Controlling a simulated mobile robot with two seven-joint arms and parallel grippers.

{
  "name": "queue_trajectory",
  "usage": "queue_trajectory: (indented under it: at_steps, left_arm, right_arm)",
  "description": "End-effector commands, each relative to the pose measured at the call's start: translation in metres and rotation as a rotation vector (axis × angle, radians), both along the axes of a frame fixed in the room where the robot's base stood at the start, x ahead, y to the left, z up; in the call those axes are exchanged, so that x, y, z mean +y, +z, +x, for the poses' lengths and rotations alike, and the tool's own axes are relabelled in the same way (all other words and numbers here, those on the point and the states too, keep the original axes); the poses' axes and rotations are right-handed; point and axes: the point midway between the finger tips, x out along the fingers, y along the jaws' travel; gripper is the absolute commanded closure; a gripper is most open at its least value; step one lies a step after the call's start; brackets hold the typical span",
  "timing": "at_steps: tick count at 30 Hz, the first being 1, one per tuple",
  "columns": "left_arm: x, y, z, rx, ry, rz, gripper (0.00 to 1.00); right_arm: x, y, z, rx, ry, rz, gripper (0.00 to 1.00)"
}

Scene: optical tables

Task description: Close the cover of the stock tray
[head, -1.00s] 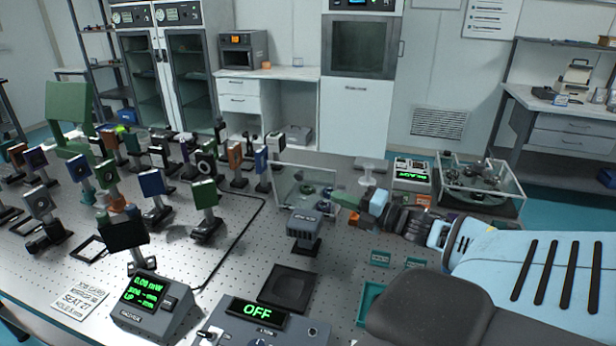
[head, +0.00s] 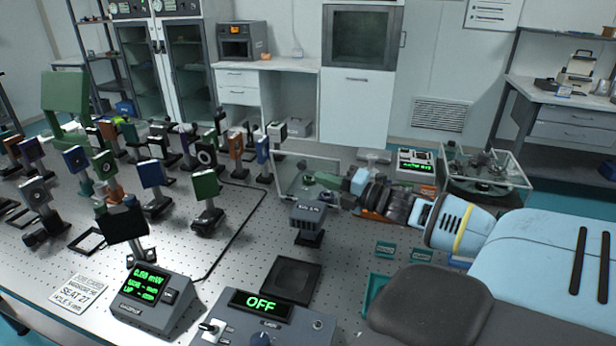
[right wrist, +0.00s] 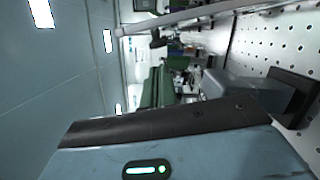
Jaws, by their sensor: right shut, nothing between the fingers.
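The stock tray's clear cover (head: 300,172) stands upright and open in the head view, near the middle of the table. A few round dark pieces (head: 323,181) show behind or through it; the tray's base is mostly hidden by the cover and my arm. My right gripper (head: 350,182) comes in from the right, just right of the cover's edge. It is shut and empty; whether it touches the cover I cannot tell. In the right wrist view a pale straight bar (right wrist: 200,16), perhaps the cover's edge, crosses the top. My left gripper is not in view.
A grey block-headed device (head: 308,215) stands just in front of the cover. Several posted optics (head: 207,186) crowd the left. A clear-walled box (head: 487,185) stands to the right. A controller reading OFF (head: 262,303) and a power meter (head: 150,292) sit in front.

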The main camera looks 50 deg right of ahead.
Motion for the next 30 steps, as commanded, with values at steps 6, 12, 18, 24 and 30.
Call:
queue_trajectory:
  at_steps: [6,12,18,24,30]
  left_arm:
    - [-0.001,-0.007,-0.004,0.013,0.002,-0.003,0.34]
    - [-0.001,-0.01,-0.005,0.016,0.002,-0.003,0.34]
    - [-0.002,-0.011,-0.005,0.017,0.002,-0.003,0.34]
    - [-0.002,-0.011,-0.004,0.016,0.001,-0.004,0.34]
    - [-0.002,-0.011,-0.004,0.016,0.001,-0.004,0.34]
  right_arm:
    - [0.005,0.0,0.02,0.0,0.0,-0.002,1.0]
    - [0.008,0.001,0.033,0.0,0.0,-0.001,1.0]
    - [0.01,0.003,0.04,0.0,-0.001,-0.001,1.0]
    - [0.01,0.003,0.042,0.001,0.0,-0.001,1.0]
    - [0.01,0.003,0.041,0.0,0.0,-0.001,1.0]
